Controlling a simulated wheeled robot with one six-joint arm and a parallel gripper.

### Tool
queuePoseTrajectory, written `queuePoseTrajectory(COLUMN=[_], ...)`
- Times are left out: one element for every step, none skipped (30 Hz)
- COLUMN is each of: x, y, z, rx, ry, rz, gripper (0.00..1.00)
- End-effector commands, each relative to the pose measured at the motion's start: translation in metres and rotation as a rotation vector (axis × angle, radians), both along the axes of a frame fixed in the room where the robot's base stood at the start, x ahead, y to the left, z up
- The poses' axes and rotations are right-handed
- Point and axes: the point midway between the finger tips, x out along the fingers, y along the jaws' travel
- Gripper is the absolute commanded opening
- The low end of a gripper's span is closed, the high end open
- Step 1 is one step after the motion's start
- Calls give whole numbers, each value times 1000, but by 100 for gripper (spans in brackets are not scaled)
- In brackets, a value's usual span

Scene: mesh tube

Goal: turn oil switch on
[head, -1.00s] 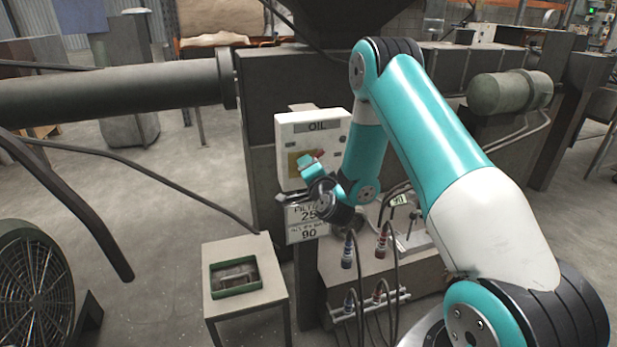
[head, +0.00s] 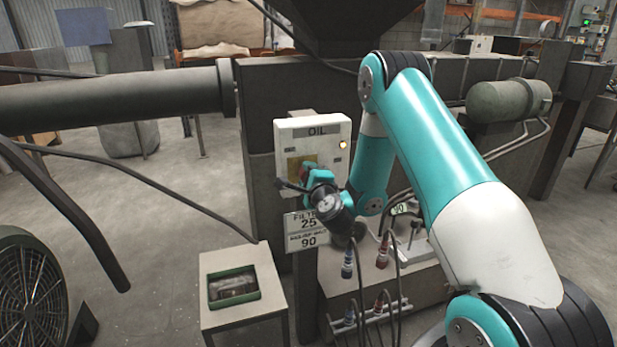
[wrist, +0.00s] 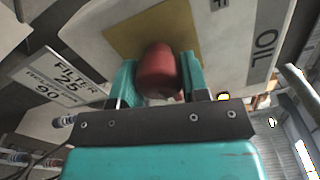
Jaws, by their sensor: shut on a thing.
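The white oil box (head: 333,132), labelled OIL, stands on the dark machine in the middle of the head view. A small lamp (head: 343,144) at its right side glows amber. In the wrist view a red knob (wrist: 158,70) sits on the yellow plate (wrist: 128,36) of the box. My gripper (wrist: 159,82) is shut on the red knob, with one teal finger on each side. In the head view my gripper (head: 306,176) is at the lower front of the box and hides most of the knob.
A sign (head: 304,240) reading FILTER 25 and 90 hangs below the box. A small table (head: 243,318) with a green tray (head: 212,300) stands at lower left. Cables and connectors (head: 347,262) are below right. A fan (head: 30,290) is at far left.

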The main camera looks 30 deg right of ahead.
Motion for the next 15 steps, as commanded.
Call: queuePoseTrajectory(x=[-1, -1, -1, -1, -1, -1, -1, -1, -1, -1, -1, -1, -1, -1, -1], y=[1, 1, 1, 1, 1, 1, 1, 1, 1, 1, 1, 1, 1, 1, 1], z=[-3, -3, -3, -3, -3, -3, -3, -3, -3, -3, -3, -3, -3, -3, -3], rx=[8, 10, 13, 14, 15, 16, 16, 16, 16, 16, 16, 16, 16, 16, 16], ry=[5, 4, 3, 3, 2, 2, 2, 2, 2, 2, 2, 2, 2, 2, 2], rz=[3, 3, 3, 3, 3, 3, 3, 3, 3, 3, 3, 3, 3, 3, 3], gripper=[18, 18, 18, 18, 18, 18, 18, 18, 18, 18, 18, 18, 18, 18, 48])
